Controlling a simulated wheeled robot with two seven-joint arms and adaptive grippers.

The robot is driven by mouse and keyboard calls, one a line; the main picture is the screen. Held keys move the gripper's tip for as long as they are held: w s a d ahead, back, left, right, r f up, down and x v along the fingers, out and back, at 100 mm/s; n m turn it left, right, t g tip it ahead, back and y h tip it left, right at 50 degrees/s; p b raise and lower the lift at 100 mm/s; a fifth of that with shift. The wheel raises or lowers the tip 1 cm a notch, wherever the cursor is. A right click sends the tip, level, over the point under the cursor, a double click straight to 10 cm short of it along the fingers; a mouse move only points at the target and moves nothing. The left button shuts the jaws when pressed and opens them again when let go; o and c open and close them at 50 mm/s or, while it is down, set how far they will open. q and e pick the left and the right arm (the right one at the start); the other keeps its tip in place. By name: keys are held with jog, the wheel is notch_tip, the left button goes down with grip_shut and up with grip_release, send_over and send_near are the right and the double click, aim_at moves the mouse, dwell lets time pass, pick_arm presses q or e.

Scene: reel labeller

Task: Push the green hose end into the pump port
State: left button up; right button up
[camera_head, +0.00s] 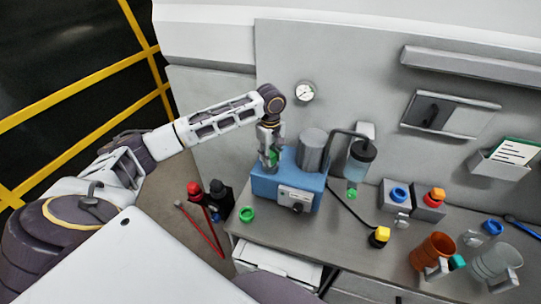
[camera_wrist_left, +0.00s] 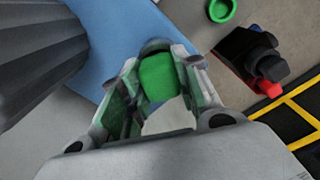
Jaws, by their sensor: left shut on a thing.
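The blue pump (camera_head: 268,187) with its grey ribbed motor (camera_head: 313,152) stands on the bench. My left gripper (camera_head: 270,158) points down over the left part of the pump top, shut on the green hose end (camera_wrist_left: 158,78). In the left wrist view my gripper (camera_wrist_left: 156,92) has a finger on each side of the green piece, with the blue pump top (camera_wrist_left: 125,30) beyond. The pump port cannot be made out, and I cannot tell whether the hose end touches it. My right gripper is not in view.
A green ring (camera_head: 247,213) lies on the bench left of the pump. A clear jar (camera_head: 358,163) on a dark pipe hangs to the right. A yellow-topped black plug (camera_head: 379,236) and an orange mug (camera_head: 432,252) stand farther right. Red and black items (camera_head: 218,196) are at left.

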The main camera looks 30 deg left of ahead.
pick_arm(q)
jog(key=shift+s+f, duration=0.1)
jog(key=shift+f, duration=0.1)
jog(key=o, duration=1.1)
jog(key=shift+o, duration=0.2)
jog(key=shift+r, duration=0.15)
notch_tip(320, 180, up, 12)
dwell(1.2)
